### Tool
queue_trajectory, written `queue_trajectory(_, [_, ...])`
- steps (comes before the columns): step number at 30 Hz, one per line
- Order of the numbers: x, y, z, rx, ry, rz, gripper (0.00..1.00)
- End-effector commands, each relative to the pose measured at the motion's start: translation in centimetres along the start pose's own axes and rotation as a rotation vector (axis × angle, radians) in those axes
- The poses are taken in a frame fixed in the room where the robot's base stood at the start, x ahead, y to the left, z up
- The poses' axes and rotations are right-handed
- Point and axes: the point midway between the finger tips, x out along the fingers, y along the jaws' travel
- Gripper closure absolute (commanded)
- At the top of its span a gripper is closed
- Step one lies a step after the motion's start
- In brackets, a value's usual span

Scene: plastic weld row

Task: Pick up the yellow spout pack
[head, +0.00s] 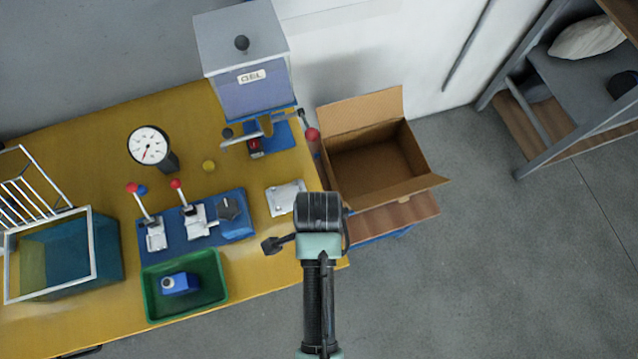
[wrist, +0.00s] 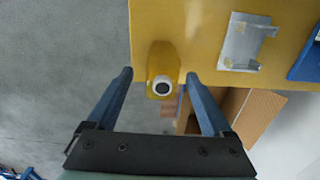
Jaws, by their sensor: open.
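The yellow spout pack (wrist: 162,60) shows in the wrist view, with a white spout ring and dark opening facing the camera. It is at the edge of the yellow table (wrist: 195,25). My gripper (wrist: 158,75) is open, with its two blue fingers on either side of the pack's spout end in the picture. Gaps show on both sides, and I see no contact. How far the fingertips are from the pack in depth is hard to tell. In the head view, my arm hides the pack and the fingers.
A metal plate (head: 287,197) lies on the table close to my arm. An open cardboard box (head: 340,160) stands to the right. A green tray (head: 222,291) holds a blue spout pack (head: 180,284). A blue lever fixture (head: 175,235) and a gauge (head: 150,147) stand further left.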

Motion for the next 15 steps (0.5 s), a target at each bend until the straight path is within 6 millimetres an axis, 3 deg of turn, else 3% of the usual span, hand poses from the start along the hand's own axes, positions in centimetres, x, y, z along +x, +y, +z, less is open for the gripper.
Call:
queue_trajectory(9, [3.8,-0.2,-0.2,-0.001,0.000,0.000,0.15])
queue_trajectory(15, [4.1,-0.2,-0.2,-0.001,0.000,-0.001,0.15])
